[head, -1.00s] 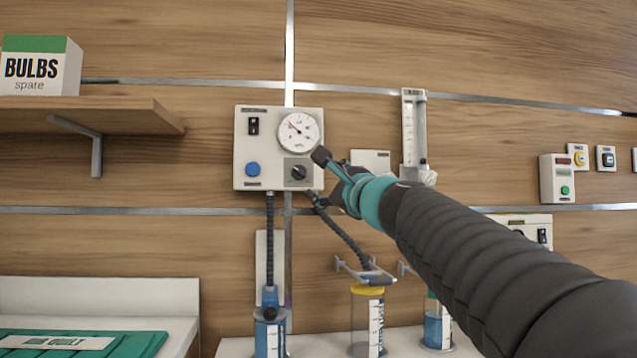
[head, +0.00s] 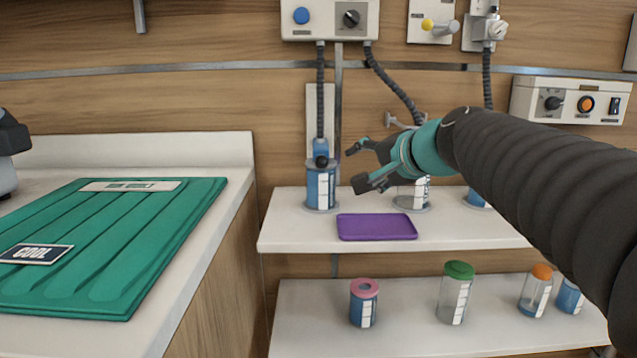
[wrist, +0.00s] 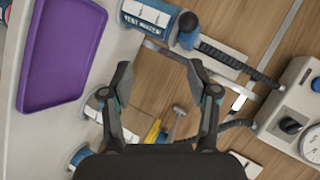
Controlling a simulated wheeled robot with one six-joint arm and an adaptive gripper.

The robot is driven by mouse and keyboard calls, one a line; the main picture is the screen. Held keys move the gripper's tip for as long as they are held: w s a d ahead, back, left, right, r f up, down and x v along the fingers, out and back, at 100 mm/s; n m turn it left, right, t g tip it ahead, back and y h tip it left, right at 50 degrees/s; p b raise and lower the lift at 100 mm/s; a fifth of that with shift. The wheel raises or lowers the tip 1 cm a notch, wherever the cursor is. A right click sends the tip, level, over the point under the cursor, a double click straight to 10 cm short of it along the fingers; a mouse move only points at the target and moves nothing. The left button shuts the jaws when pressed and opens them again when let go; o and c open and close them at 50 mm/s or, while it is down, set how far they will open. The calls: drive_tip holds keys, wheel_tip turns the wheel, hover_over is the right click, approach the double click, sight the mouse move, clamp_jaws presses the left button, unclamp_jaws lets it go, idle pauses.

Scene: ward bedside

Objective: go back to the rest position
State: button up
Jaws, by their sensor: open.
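My gripper (head: 358,167) is open and empty in the head view, with its fingers pointing left above the upper white shelf. In the wrist view my gripper (wrist: 158,82) shows its two fingers spread apart with nothing between them. It is apart from the suction panel (head: 330,18), whose dial and blue button show at the top of the head view. In the wrist view the panel (wrist: 295,112) is at the right edge with its gauge partly cut off.
A purple tray (head: 377,227) lies on the upper shelf (head: 290,232) below my gripper. A blue canister (head: 321,185) stands left of it, with hoses above. Several jars, one green-lidded (head: 456,290), stand on the lower shelf.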

drive_tip(key=s+d+f+n+g+h, duration=0.3)
drive_tip(key=s+f+n, duration=0.1)
drive_tip(key=s+f, duration=0.8)
drive_tip(key=s+d+f+n+g+h, duration=0.3)
drive_tip(key=s+d+f+n, duration=0.1)
drive_tip(key=s+f, duration=0.9)
drive_tip(key=shift+s+d+f+n, duration=0.2)
drive_tip(key=shift+s+n, duration=0.2)
drive_tip(key=shift+s, duration=0.5)
